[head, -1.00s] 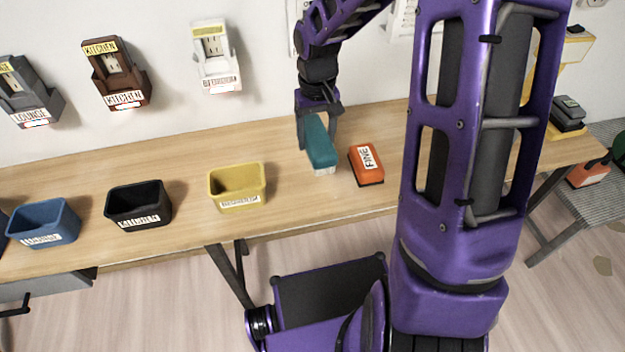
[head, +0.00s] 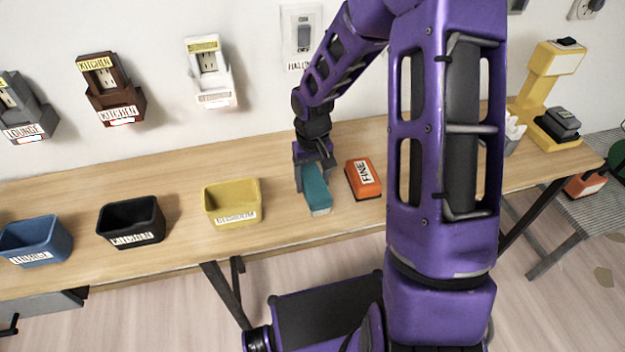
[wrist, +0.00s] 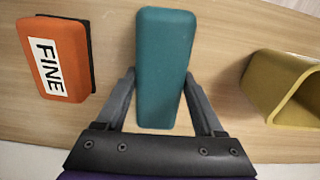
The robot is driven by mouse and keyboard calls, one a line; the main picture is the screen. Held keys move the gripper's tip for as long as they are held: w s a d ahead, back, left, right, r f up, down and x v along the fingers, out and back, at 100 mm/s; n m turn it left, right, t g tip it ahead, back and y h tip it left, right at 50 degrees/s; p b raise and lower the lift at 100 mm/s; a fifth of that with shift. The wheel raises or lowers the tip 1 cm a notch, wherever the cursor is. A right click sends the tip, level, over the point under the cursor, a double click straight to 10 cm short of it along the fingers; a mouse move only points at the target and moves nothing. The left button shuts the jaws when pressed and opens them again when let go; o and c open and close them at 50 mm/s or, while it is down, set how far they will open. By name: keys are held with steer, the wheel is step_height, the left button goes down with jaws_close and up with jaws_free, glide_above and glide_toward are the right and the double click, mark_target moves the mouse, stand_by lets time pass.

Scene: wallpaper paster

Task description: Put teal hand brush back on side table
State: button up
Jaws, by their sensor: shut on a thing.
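The teal hand brush (head: 316,189) is at the wooden table's surface in the head view, its long side pointing toward the front edge. It also shows in the wrist view (wrist: 164,62), between the two fingers. My gripper (head: 312,172) is shut on the brush's rear part, with one finger along each side. Whether the brush's underside touches the tabletop cannot be told for certain. The table (head: 285,218) is a long wooden top along the wall. Which piece of furniture is the side table is not labelled; a grey slatted one (head: 592,200) stands at the far right.
An orange block marked FINE (head: 364,179) lies just right of the brush. A yellow bin (head: 232,204), a black bin (head: 131,222) and a blue bin (head: 36,241) stand to the left. A yellow stand (head: 545,95) is at the right. Bare tabletop lies in front of the brush.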

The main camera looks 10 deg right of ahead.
steer(key=shift+f+b, duration=0.3)
steer(key=o, duration=1.4)
steer(key=shift+r, duration=0.1)
steer(key=shift+r, duration=0.1)
